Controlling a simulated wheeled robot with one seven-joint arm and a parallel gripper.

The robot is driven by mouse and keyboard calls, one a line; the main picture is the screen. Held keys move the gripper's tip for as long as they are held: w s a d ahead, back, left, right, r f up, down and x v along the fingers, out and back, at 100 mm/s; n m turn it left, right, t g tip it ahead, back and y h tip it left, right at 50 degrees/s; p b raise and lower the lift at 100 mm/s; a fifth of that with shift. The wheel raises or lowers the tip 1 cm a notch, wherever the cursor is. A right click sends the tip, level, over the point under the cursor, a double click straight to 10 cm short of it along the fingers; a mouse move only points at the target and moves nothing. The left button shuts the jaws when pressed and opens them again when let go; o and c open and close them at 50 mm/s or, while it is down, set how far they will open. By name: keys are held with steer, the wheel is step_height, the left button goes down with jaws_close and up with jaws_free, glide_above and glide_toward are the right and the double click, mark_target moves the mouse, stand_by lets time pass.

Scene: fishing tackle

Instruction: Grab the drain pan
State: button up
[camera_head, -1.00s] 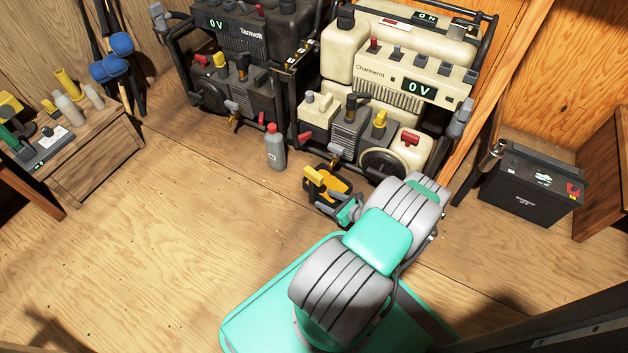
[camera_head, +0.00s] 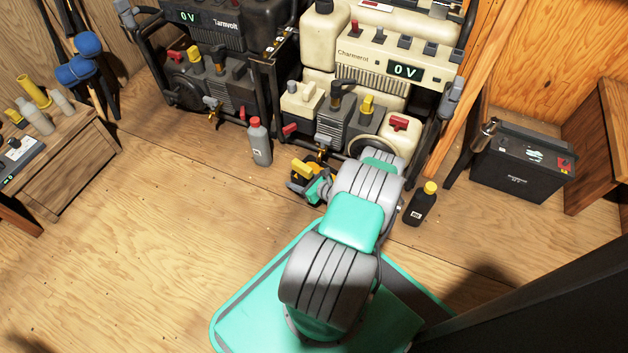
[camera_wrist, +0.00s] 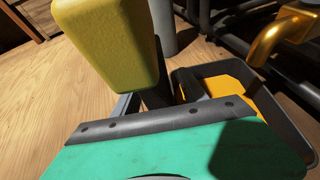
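The drain pan (camera_wrist: 285,118) is a dark, open tray with an orange inside, on the wood floor at the right of the wrist view. In the head view, a dark and orange bit of it (camera_head: 296,186) shows by my gripper (camera_head: 305,172), in front of the cream generator. The wrist view shows one yellow finger pad at the upper left and my teal gripper body below, overlapping the pan's near side. A dark bar reaches into the pan area. The other finger and any contact with the pan are hidden.
A brass drain spout (camera_wrist: 285,35) hangs over the pan. The cream generator (camera_head: 400,68) and dark generator (camera_head: 215,60) stand behind. A grey bottle (camera_head: 260,143) is left of the gripper; a black bottle (camera_head: 422,205) is right of my arm.

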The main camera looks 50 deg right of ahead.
jaws_close()
stand_by(0.3)
stand_by(0.7)
steer(key=shift+d+r, duration=0.1)
